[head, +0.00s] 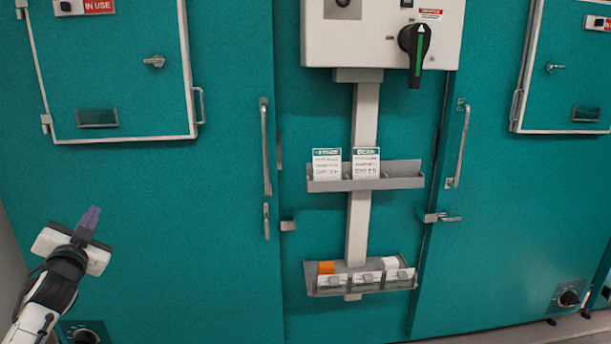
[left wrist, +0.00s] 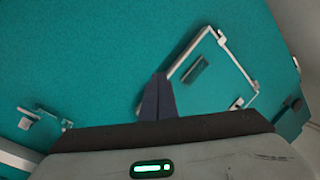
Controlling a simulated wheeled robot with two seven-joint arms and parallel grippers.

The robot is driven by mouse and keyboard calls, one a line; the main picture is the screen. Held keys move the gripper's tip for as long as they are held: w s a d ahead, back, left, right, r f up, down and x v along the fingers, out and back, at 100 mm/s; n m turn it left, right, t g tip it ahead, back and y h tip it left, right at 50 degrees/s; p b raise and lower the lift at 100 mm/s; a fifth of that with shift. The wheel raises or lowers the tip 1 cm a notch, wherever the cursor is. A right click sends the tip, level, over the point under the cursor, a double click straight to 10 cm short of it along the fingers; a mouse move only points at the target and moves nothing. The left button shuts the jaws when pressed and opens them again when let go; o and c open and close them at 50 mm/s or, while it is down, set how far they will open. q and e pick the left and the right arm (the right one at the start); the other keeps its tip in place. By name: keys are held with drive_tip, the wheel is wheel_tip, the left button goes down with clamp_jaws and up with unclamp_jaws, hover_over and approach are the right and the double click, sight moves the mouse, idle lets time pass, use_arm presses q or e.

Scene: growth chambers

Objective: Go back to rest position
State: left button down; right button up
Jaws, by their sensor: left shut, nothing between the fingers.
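My left gripper (head: 90,220) is at the lower left of the head view, in front of the left teal chamber door (head: 225,190). Its dark fingers point up and are together with nothing between them. In the left wrist view the closed fingers (left wrist: 157,98) show against the teal door, apart from anything held. My right gripper is in neither view.
A white control box (head: 330,45) with a black rotary handle (head: 415,50) is at top centre. Below it, a grey shelf (head: 400,183) holds two cards, and a lower tray (head: 312,290) holds small items. Door handles (head: 265,150) stick out. Free room lies before the left door.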

use_arm(q)
drive_tip(key=s+a+r, duration=0.1)
drive_tip(key=a+r, duration=0.1)
drive_tip(key=a, duration=0.2)
drive_tip(key=s+d+f+m+g+h, duration=0.15)
drive_tip(key=s+d+f, duration=0.35)
drive_tip(key=s+f, duration=0.5)
drive_tip(key=s+d+f+g+h, duration=0.25)
drive_tip(key=s+d+f, duration=0.25)
drive_tip(key=f, duration=0.8)
drive_tip(key=s+d+f+m+g+h, duration=0.15)
drive_tip(key=s+d+f, duration=0.25)
drive_tip(key=s+f, duration=0.6)
drive_tip(key=s+d+f+g+h, duration=0.1)
drive_tip(key=s+d+f+g, duration=0.1)
drive_tip(key=s+d+f, duration=0.3)
drive_tip(key=s+d+f+g, duration=0.1)
drive_tip(key=s+f, duration=0.1)
drive_tip(key=s, duration=0.5)
drive_tip(key=s+d+f+g+h, duration=0.1)
drive_tip(key=s+d+f+g, duration=0.1)
drive_tip(key=s+d+f, duration=0.3)
drive_tip(key=d+r+n+t+h, duration=0.1)
drive_tip(key=d+n, duration=0.4)
drive_tip(key=d, duration=0.5)
drive_tip(key=shift+d+r, duration=0.25)
